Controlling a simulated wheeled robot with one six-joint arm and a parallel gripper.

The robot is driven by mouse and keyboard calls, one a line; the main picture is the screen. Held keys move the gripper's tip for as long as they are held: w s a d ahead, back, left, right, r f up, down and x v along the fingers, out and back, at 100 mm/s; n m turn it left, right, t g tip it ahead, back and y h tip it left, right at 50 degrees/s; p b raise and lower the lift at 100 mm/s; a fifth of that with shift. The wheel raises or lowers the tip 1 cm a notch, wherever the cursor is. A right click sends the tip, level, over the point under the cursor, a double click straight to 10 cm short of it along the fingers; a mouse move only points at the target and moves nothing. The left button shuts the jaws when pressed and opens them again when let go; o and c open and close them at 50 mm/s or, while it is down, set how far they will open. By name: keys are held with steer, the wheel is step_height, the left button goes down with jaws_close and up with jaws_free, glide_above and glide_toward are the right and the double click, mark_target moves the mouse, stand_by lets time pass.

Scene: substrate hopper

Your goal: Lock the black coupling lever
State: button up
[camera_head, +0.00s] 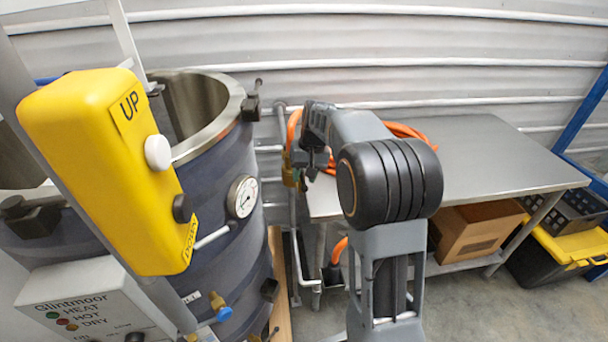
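My gripper (318,166) is small and dark at the far end of my arm, just right of a brass-coloured fitting (290,177) on the pipework beside the vessel. An orange hose (294,128) runs close to this fitting and behind my arm. I cannot make out the black coupling lever for certain; dark parts around the gripper blend together, and my arm hides some of the area. I cannot tell whether the fingers touch anything or how far apart they are.
A dark drum vessel (228,195) with a gauge (242,197) stands left of the pipework. A yellow pendant (105,170) hangs in front. A steel table (490,160) stands right, with a cardboard box (472,232) below and a black-and-yellow bin (560,250) beside it.

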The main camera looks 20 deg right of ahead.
step_height(320, 180, up, 14)
steer(key=d, duration=0.2)
steer(key=shift+s+d+f, duration=0.2)
steer(key=shift+s+d, duration=0.1)
steer(key=shift+d, duration=0.05)
stand_by(0.6)
step_height(320, 180, down, 7)
steer(key=s+t+h, duration=0.1)
steer(key=s, duration=0.1)
steer(key=s+a+f+n+t, duration=0.1)
steer(key=s+a, duration=0.3)
steer(key=s, duration=0.5)
steer(key=s+a+f+n+t+h, duration=0.1)
steer(key=s+a+f, duration=0.3)
steer(key=s, duration=0.6)
steer(key=shift+t, duration=0.5)
steer(key=shift+o, duration=0.2)
